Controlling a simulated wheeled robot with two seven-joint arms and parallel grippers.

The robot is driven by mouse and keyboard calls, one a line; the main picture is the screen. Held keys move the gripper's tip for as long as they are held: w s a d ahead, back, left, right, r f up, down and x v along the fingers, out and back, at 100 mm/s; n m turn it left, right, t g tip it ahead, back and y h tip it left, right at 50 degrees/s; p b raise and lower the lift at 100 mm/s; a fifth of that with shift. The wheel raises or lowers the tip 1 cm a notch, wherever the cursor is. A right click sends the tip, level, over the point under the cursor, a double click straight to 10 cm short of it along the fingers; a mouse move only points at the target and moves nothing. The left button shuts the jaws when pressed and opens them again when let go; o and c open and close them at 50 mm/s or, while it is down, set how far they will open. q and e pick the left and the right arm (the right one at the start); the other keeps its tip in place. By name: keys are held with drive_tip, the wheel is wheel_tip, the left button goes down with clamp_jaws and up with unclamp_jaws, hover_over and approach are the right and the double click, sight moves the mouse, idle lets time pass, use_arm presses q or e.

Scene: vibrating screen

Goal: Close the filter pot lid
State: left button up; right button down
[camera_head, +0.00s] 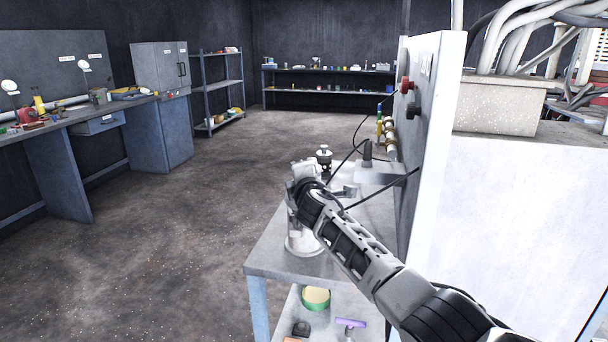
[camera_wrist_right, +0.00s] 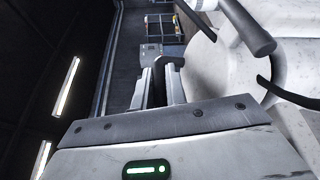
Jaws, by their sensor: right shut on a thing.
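The filter pot (camera_head: 302,241) is a light metal cylinder standing near the front left of a grey metal table. My right arm reaches in from the right and covers much of its top. My right gripper (camera_head: 303,172) is at the top of the pot. In the right wrist view its fingers (camera_wrist_right: 161,84) are closed on a small dark handle (camera_wrist_right: 171,63). A large pale rounded metal body (camera_wrist_right: 215,62) with a dark grey bar fills the right of that view. I cannot tell how far the lid is open. My left gripper is not in view.
The table (camera_head: 268,258) also bears a small dark-and-silver item (camera_head: 324,157) behind the gripper. An upright panel (camera_head: 427,100) with a red knob stands close on the right, with black cables in front. A lower shelf holds a green-rimmed round container (camera_head: 316,298). The floor to the left is clear.

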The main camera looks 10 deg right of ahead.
drive_tip(key=c, duration=1.7)
unclamp_jaws()
drive_tip(key=shift+a+r, duration=0.3)
drive_tip(key=shift+r, duration=0.15)
drive_tip(key=shift+f, duration=0.1)
drive_tip(key=shift+s+p, duration=0.6)
drive_tip(key=shift+p, duration=0.05)
drive_tip(key=s, duration=0.5)
drive_tip(key=s+p, duration=0.1)
drive_tip(key=s, duration=0.8)
drive_tip(key=shift+s+d+r, duration=0.3)
drive_tip(key=shift+s, duration=0.05)
drive_tip(key=shift+f, duration=0.1)
